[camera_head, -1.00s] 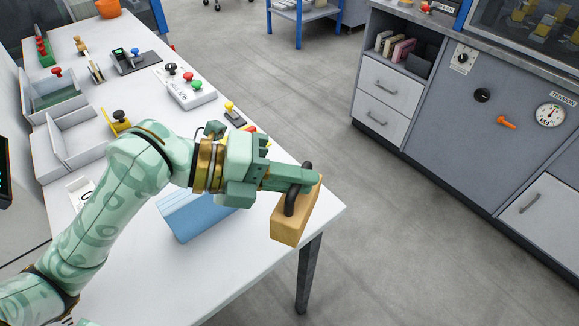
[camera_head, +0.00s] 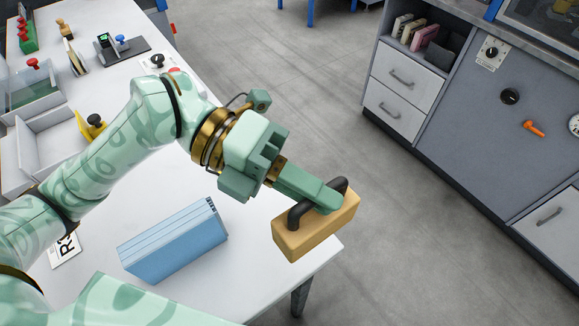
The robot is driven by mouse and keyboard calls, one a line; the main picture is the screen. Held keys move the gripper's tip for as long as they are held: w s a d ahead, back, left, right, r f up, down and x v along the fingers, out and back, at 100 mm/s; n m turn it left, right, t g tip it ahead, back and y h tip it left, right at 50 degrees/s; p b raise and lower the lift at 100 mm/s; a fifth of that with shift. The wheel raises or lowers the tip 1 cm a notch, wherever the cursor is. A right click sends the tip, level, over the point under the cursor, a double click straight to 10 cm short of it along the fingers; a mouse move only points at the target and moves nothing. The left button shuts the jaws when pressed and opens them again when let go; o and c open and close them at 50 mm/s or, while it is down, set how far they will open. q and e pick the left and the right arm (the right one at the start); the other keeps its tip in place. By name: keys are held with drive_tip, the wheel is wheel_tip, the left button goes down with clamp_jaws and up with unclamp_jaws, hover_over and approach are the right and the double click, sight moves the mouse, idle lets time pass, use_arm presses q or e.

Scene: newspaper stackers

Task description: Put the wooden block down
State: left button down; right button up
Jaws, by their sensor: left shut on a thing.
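The wooden block (camera_head: 312,233) is a light tan bar with a dark arched handle on top. My left gripper (camera_head: 322,200) is shut on the block's dark handle. The block shows over the near right corner of the white table (camera_head: 250,285), partly past the table's right edge in the picture. I cannot tell how high it is above the tabletop. My right gripper is not in view.
A blue box-like stack (camera_head: 175,245) stands on the table left of the block. White trays (camera_head: 50,140), stamps and a black stand (camera_head: 122,52) are farther back. Bare tabletop lies between the blue stack and the block. A grey cabinet (camera_head: 455,130) stands across the floor.

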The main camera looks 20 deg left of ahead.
use_arm(q)
drive_tip(key=shift+w+a+f+b, duration=0.6)
drive_tip(key=shift+w+a+f, duration=0.7)
drive_tip(key=shift+w+f, duration=0.75)
drive_tip(key=shift+w+a+f+b, duration=0.6)
drive_tip(key=shift+w+a+f, duration=0.75)
drive_tip(key=shift+w+f, duration=0.65)
drive_tip(key=shift+w+a+f+b, duration=0.6)
drive_tip(key=shift+w+a+f, duration=0.9)
drive_tip(key=shift+f, duration=0.9)
drive_tip(key=shift+w+d, duration=0.15)
drive_tip(key=shift+d, duration=0.05)
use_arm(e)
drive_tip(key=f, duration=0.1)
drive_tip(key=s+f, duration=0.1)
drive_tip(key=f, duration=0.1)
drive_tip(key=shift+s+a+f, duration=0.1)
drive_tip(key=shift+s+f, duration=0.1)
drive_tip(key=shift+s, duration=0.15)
use_arm(q)
drive_tip(key=shift+f, duration=0.1)
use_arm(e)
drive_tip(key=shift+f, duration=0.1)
use_arm(q)
drive_tip(key=c, duration=1.9)
unclamp_jaws()
drive_tip(key=shift+f, duration=0.1)
drive_tip(key=o, duration=0.4)
drive_tip(key=shift+o, duration=0.2)
